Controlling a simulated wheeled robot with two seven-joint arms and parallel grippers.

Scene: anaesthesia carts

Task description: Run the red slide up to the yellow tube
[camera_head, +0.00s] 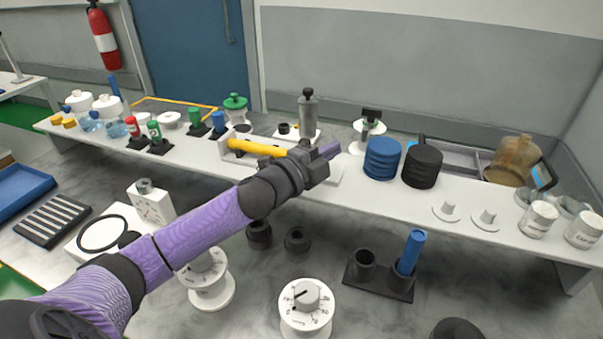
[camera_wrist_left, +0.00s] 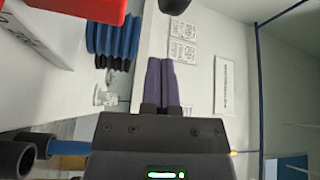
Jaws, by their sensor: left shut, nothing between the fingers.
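A yellow tube (camera_head: 257,147) lies on a long white holder (camera_head: 232,155) on the back shelf in the head view. The holder's right part is partly hidden behind my left gripper (camera_head: 328,150). The left gripper is shut and empty, just right of the tube's end. In the left wrist view its purple fingers (camera_wrist_left: 160,84) lie together, with nothing between them. A red block (camera_wrist_left: 82,8), possibly the red slide, is cut off at the top left of that view, apart from the fingers. I do not see the red slide in the head view. My right gripper is not in view.
Blue discs (camera_head: 382,158) and black discs (camera_head: 422,166) stand right of the gripper on the shelf. A grey cylinder on a white base (camera_head: 308,110) stands behind it. White dials (camera_head: 306,306) and a black holder with a blue tube (camera_head: 411,252) stand on the nearer surface.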

